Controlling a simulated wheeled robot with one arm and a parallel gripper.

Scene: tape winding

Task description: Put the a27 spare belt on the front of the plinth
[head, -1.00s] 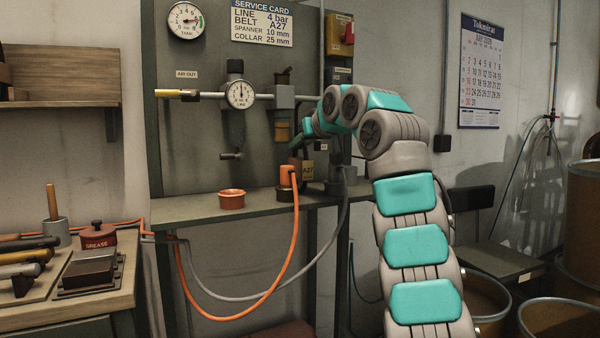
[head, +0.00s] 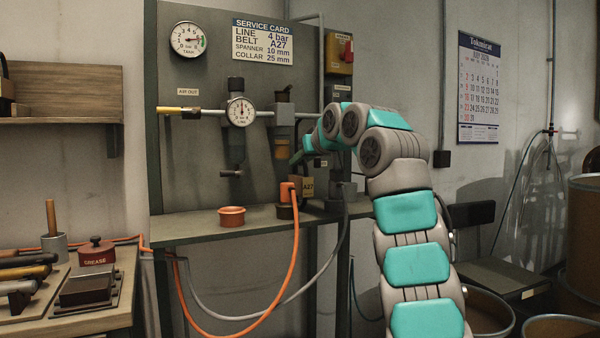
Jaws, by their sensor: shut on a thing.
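The A27 spare belt (head: 307,187) shows as a small dark and tan pack with an "A27" label, above the right part of the bench, behind the orange hose fitting. My gripper (head: 300,163) comes in from the right and points down at the pack; its dark fingers are small and partly lost against the panel. It is shut on the pack. I cannot tell if the pack's underside touches anything. A dark block (head: 338,206) on the bench just right of the pack may be the plinth; the pack and arm partly hide that area.
The orange hose fitting (head: 287,191) stands close left of the pack, its hose (head: 287,270) looping below the bench. The pressure gauge (head: 241,111) and pipe are above. The bench's left part is clear.

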